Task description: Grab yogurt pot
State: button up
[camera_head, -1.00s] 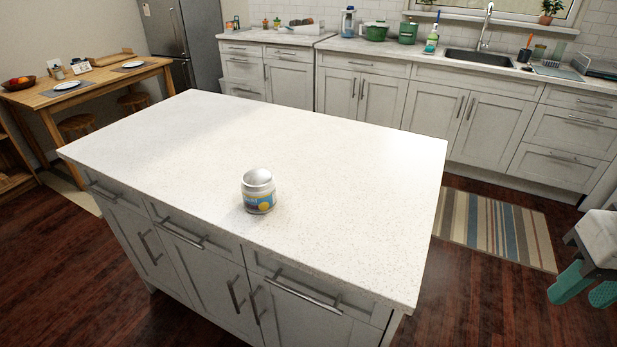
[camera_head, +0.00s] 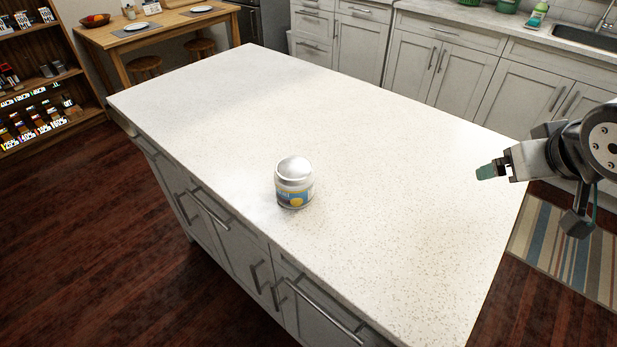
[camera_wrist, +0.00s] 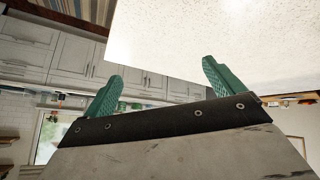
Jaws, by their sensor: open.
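The yogurt pot (camera_head: 294,183) stands upright near the front edge of the white island counter (camera_head: 400,190) in the head view. It is a small white tub with a silver lid and a blue and yellow label. My gripper (camera_head: 485,172) is over the right part of the counter, apart from the pot and to its right. In the wrist view my gripper (camera_wrist: 160,85) shows two teal fingers spread wide with nothing between them. The pot is not seen in the wrist view.
The counter around the pot is bare. A wooden table (camera_head: 165,28) with plates and a fruit bowl stands at the back left. A shelf (camera_head: 35,75) of goods is at the far left. Grey cabinets (camera_head: 430,65) line the back, and a striped rug (camera_head: 570,245) lies right.

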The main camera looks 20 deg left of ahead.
jog(key=w+a+f+n+y, duration=0.1)
jog(key=a+n+y, duration=0.15)
jog(key=a, duration=0.45)
jog(key=a+f+n+y, duration=0.2)
jog(key=a+y, duration=0.1)
jog(key=a, duration=0.5)
jog(key=n+g+y, duration=0.4)
jog(key=n+y, duration=0.1)
send_near(297, 169)
jog(key=x, duration=0.4)
jog(key=shift+w+a+f, duration=0.2)
jog(key=shift+a, duration=0.45)
jog(key=shift+x, duration=2.75)
jog(key=shift+f, duration=0.1)
jog(key=c, duration=1)
